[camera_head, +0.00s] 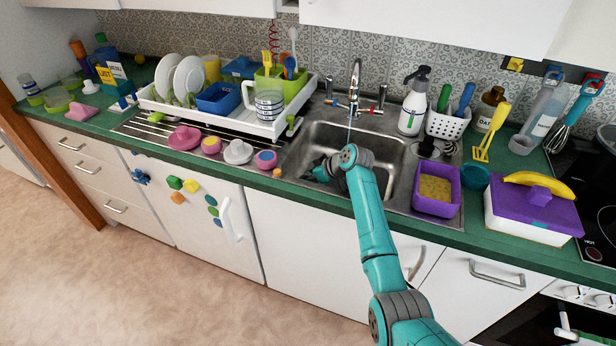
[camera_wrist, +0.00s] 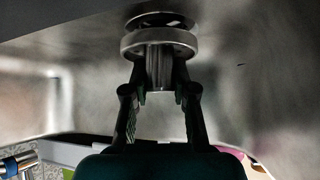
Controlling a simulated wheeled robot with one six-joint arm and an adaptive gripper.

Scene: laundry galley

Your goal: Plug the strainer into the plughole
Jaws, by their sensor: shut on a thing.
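My gripper (camera_head: 322,170) reaches down into the sink basin (camera_head: 370,152) at its left side in the head view. In the wrist view my gripper (camera_wrist: 160,82) is shut on the strainer (camera_wrist: 160,43), a round grey metal disc with a stem between the fingers. The plughole (camera_wrist: 160,19) appears as a dark ringed opening in the grey sink floor, just beyond the strainer and roughly in line with it. A narrow gap seems to show between them; I cannot tell whether they touch. My arm hides the strainer and plughole in the head view.
A tap (camera_head: 355,85) stands behind the basin. A purple tub (camera_head: 437,190) with a yellow sponge sits right of it. A white dish rack (camera_head: 225,115) stands left, with pink and grey items along its front. The basin walls are close around my gripper.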

